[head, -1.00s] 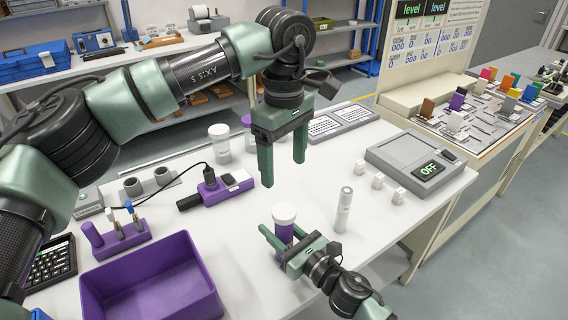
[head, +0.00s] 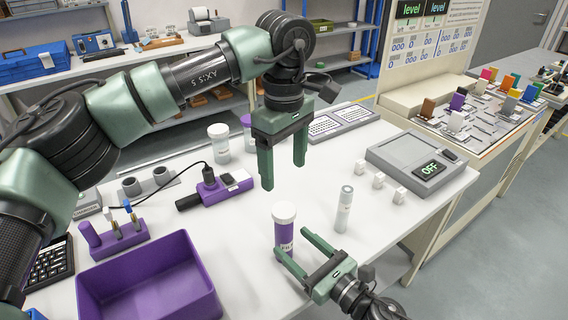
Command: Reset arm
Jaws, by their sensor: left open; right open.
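My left gripper (head: 283,168) hangs in the middle of the head view with its fingers pointing down over the table. It is open and empty. My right gripper (head: 290,250) is low in the view, near the table's front edge. It is open, with its fingers pointing up and left. A jar with a white lid and purple body (head: 284,228) stands upright just beyond the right gripper's fingertips. Its base is partly hidden by that gripper. A slim clear vial (head: 344,210) stands upright to the right of the jar.
A purple bin (head: 150,281) sits at the front left, with a purple rack (head: 118,238) behind it. A purple device (head: 217,188) with a cable lies mid-table. A scale reading OFF (head: 412,160) and several small white blocks (head: 379,180) are at the right.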

